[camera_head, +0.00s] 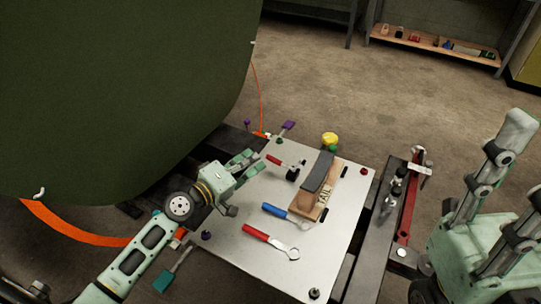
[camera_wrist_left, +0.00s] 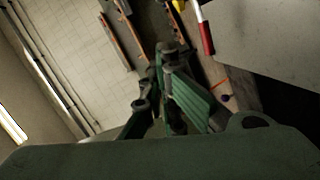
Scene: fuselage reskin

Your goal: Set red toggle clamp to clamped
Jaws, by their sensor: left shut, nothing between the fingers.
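The red toggle clamp (camera_head: 293,171) sits on the light metal plate, its red handle (camera_head: 274,160) reaching low toward the back left. What seems to be this handle also shows in the left wrist view (camera_wrist_left: 207,38), beyond my fingers. My left gripper (camera_head: 251,160) is shut and empty, just left of the handle, with a small gap in the picture; the depth between them is hard to tell. Its fingers (camera_wrist_left: 168,52) show together in the wrist view. My right gripper (camera_head: 528,160) stands at the right edge, fingers apart, partly cut off and away from the clamp.
The plate (camera_head: 240,265) carries a blue-handled tool (camera_head: 280,212), a red-handled tool (camera_head: 262,236), and a wooden block (camera_head: 312,203) with a dark curved piece. A yellow knob (camera_head: 330,139) stands behind. The green fuselage (camera_head: 110,90) fills the upper left. A red bar (camera_head: 408,210) lies right.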

